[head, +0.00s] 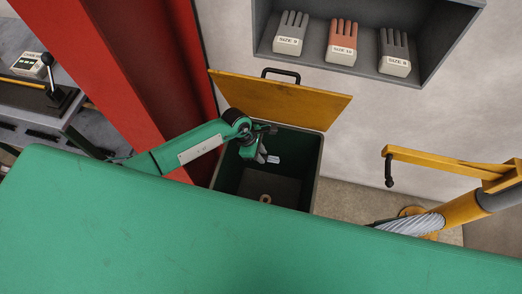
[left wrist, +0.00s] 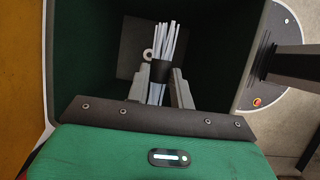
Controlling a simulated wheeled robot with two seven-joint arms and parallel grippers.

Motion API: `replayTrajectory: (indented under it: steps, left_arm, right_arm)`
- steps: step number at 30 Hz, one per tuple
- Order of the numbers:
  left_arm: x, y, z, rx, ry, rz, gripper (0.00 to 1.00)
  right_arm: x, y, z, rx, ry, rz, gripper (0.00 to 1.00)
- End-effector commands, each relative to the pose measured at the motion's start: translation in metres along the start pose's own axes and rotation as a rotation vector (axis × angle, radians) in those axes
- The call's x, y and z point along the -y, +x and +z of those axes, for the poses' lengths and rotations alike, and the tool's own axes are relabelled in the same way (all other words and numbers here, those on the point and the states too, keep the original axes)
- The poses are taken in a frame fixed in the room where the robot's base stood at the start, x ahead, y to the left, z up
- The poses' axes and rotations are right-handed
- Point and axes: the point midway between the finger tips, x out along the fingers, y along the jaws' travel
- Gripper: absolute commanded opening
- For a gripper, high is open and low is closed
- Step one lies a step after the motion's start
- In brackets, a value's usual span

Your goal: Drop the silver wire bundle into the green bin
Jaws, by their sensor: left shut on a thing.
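The green bin (head: 316,175) stands behind my body with its yellow lid (head: 285,98) tilted up against the wall. My left gripper (head: 264,158) hangs over the bin's opening. In the left wrist view its two fingers (left wrist: 162,88) are shut on the silver wire bundle (left wrist: 167,40), a sheaf of thin pale rods with a dark band around its middle. The bin's dark green inner wall (left wrist: 215,45) surrounds the bundle in that view. Only a small pale part of the bundle (head: 273,159) shows in the head view. My right gripper is not in view.
A small pale ring (head: 265,198) lies on the bin's floor. A red post (head: 130,70) stands left of the bin. A grey wall shelf with gloves (head: 341,42) is above right. A yellow arm with a black handle (head: 440,160) stands at right.

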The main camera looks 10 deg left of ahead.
Motion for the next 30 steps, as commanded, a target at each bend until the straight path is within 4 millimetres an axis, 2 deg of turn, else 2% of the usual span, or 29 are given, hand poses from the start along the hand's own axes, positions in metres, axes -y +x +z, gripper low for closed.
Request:
replayTrajectory:
  steps: [1, 6, 17, 18, 21, 30]
  left_arm:
    - [0.0, 0.011, -0.004, 0.001, -0.002, -0.001, 0.0]
    - [0.0, 0.027, -0.011, 0.0, -0.001, 0.0, 0.0]
    - [0.0, 0.031, -0.013, 0.0, 0.0, 0.001, 0.0]
    - [0.0, 0.031, -0.013, 0.0, 0.0, 0.001, 0.29]
    - [0.0, 0.031, -0.013, 0.0, 0.0, 0.001, 0.48]
    - [0.0, 0.03, -0.013, -0.001, 0.0, 0.0, 0.48]
  right_arm:
    - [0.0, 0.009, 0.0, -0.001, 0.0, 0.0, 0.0]
    - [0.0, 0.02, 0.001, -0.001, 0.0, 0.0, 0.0]
    - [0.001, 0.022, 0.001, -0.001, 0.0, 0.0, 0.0]
    - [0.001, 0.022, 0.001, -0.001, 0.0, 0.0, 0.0]
    - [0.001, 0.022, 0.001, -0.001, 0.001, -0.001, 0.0]
    - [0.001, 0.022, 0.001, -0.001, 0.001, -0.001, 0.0]
